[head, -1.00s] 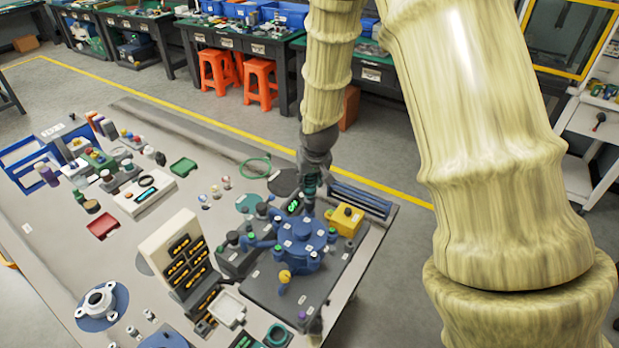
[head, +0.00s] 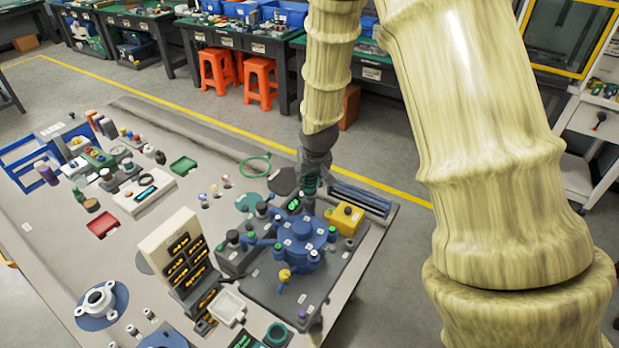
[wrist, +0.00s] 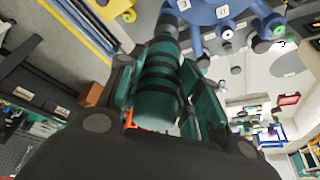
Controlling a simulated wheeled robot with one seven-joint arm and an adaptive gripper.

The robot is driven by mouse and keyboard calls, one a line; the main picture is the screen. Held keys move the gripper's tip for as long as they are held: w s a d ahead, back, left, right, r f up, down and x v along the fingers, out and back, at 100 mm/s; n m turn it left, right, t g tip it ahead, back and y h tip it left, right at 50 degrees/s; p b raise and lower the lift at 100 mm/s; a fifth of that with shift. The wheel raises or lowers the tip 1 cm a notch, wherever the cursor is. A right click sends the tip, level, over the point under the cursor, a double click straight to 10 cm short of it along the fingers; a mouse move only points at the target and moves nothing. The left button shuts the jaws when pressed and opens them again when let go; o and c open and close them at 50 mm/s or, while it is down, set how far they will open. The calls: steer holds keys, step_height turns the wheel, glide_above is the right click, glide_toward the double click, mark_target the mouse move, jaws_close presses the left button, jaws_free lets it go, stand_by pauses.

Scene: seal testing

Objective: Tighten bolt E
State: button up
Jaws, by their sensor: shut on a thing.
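My gripper (head: 312,182) is above the back edge of the blue round flange fixture (head: 303,240). In the wrist view my gripper (wrist: 160,88) is shut on a teal, cylindrical tool with black bands (wrist: 162,72). The tool's dark narrower end (wrist: 166,28) points toward the blue fixture (wrist: 222,14). Whether it sits on a bolt is hidden. Several bolts or knobs with green tops stand around the fixture, one of them a green-topped one (wrist: 279,29). The letter labels are too small to read, so I cannot tell which is bolt E.
A yellow box (head: 346,218) stands right of the fixture on the dark base plate (head: 290,292). A beige rack with dark slots (head: 170,240) stands to the left. A white tray (head: 228,306) and a red tray (head: 103,223) lie on the table. The table's right edge is close.

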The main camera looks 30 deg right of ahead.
steer(key=shift+f+b, duration=0.45)
steer(key=shift+f, duration=0.5)
stand_by(1.6)
steer(key=shift+r, duration=0.15)
